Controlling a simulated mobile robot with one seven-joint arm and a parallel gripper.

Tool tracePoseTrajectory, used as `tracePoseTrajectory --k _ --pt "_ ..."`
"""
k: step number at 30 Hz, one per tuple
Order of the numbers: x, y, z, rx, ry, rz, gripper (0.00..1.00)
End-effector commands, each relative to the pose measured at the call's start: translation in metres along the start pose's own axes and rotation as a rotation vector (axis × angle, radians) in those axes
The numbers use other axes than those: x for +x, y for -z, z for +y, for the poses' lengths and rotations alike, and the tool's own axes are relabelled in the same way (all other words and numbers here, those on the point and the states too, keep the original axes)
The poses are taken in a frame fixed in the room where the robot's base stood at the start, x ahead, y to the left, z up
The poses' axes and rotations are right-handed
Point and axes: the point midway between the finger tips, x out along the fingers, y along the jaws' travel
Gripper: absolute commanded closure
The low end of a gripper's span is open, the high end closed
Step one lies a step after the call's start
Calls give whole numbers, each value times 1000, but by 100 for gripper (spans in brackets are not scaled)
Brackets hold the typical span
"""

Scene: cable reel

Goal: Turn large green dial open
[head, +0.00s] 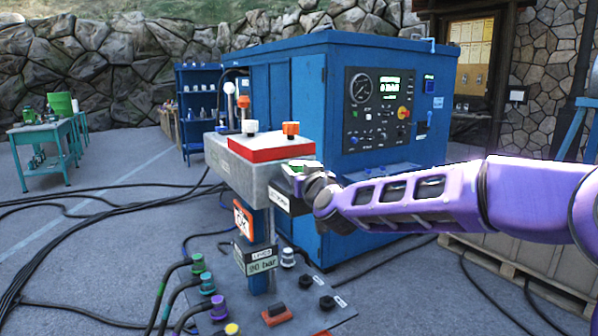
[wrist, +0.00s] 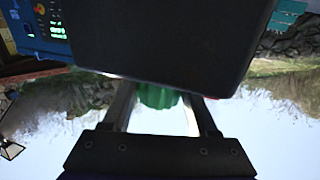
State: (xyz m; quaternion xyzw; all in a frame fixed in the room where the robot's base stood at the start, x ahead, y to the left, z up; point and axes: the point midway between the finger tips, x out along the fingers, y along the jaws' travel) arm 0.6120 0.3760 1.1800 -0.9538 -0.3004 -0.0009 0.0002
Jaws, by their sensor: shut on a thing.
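The large green dial (wrist: 157,96) shows in the wrist view as a ribbed green knob, partly hidden by the dark box edge in front of it. My gripper (wrist: 162,108) has one finger on each side of the dial and is shut on it. In the head view my gripper (head: 308,180) is at the right side of the grey control box (head: 232,168), and the dial is mostly hidden there. How far the dial is turned cannot be told.
The control box has a red top plate (head: 270,155) with white and orange knobs. A blue cabinet (head: 290,95) with gauge panel stands close behind. Cables (head: 70,255) cross the ground at left. Connectors and switches sit on the base plate below.

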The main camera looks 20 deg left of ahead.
Motion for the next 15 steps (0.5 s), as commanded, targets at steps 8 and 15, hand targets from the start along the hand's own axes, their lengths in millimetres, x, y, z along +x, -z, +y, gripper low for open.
tracePoseTrajectory --k 8,15 --pt "0 3 -5 -2 -177 -1 96" --pt "1 4 -4 0 -341 -3 96"
